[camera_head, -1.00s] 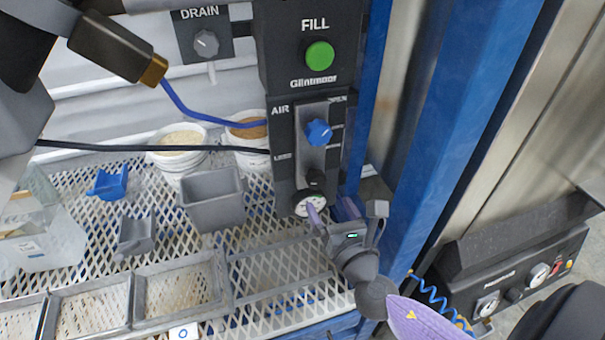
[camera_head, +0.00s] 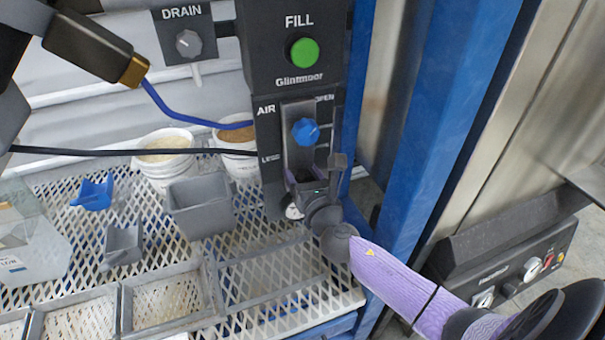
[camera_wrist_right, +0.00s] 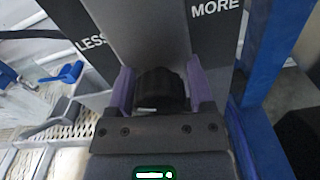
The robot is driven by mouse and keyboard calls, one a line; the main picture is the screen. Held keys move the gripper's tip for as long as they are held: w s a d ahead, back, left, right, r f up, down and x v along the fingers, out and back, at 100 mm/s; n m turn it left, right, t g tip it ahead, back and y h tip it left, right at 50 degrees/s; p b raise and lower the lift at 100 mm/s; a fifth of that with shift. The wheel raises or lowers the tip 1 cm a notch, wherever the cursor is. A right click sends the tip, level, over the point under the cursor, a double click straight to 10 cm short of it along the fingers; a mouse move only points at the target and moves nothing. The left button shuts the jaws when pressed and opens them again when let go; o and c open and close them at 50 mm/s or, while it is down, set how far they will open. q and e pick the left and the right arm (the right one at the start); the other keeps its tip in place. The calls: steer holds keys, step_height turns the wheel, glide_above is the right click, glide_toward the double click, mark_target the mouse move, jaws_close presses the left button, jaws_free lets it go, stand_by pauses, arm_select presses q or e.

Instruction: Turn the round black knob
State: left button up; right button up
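The round black knob (camera_wrist_right: 160,88) sits low on the dark control panel (camera_wrist_right: 215,50), below the LESS and MORE labels in the right wrist view. My right gripper (camera_wrist_right: 161,84) is at the knob, with one purple finger on each side of it. The fingers are spread wide; I cannot tell whether they touch the knob. In the head view the right gripper (camera_head: 303,183) covers the knob, just above the partly hidden pressure gauge (camera_head: 294,211). My left gripper is not in view.
Above the knob are a blue knob (camera_head: 305,131) and the green FILL button (camera_head: 304,52). A blue post (camera_head: 425,130) stands close on the right. A grey bin (camera_head: 200,206) and white buckets (camera_head: 165,160) stand on the mesh shelf at left.

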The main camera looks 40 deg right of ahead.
steer(key=c, duration=0.7)
jaws_close()
arm_select(q)
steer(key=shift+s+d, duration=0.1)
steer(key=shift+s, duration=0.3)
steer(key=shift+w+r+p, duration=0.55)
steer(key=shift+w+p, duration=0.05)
steer(key=shift+p, duration=0.05)
arm_select(e)
steer(key=m, duration=1.9)
steer(key=shift+f+m, duration=0.1)
steer(key=shift+m, duration=0.3)
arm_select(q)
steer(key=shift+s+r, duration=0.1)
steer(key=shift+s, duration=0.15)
